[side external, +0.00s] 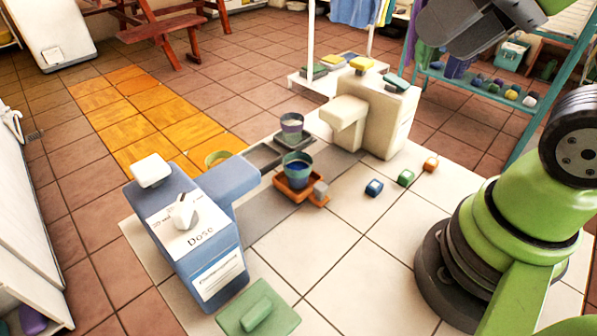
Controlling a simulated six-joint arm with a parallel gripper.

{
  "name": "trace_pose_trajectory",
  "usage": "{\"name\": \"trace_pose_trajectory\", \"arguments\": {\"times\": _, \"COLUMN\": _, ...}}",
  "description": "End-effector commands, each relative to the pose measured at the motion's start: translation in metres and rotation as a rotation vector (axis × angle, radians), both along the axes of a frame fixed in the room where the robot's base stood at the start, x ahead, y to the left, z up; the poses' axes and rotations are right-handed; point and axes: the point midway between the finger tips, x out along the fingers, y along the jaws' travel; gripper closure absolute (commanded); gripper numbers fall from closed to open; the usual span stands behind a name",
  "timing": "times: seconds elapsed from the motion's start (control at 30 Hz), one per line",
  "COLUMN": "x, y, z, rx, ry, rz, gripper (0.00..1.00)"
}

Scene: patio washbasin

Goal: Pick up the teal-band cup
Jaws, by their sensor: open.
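A dark cup with a blue-green band (297,171) stands upright in an orange-brown tray (281,189) near the middle of the side external view; it looks like the teal-band cup. My gripper (445,38) is open at the upper right, high above the floor and well away from the cups. It looks empty, and the frame edge cuts off part of my arm.
A blue dispenser (190,235) stands left of the tray and a cream dispenser (385,120) behind right. A green lidded piece (258,310) sits in front. White tiles between are clear.

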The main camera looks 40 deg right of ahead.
Motion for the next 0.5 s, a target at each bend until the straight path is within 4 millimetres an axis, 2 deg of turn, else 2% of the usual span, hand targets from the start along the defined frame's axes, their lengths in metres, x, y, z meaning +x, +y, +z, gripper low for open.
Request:
{"name": "trace_pose_trajectory", "arguments": {"times": 0.33, "x": 0.001, "y": 0.0, "z": 0.0, "rx": 0.003, "ry": 0.004, "rz": -0.004, "gripper": 0.4}}
{"name": "trace_pose_trajectory", "arguments": {"times": 0.5, "x": 0.018, "y": 0.0, "z": 0.001, "rx": 0.071, "ry": 0.092, "rz": -0.118, "gripper": 0.4}}
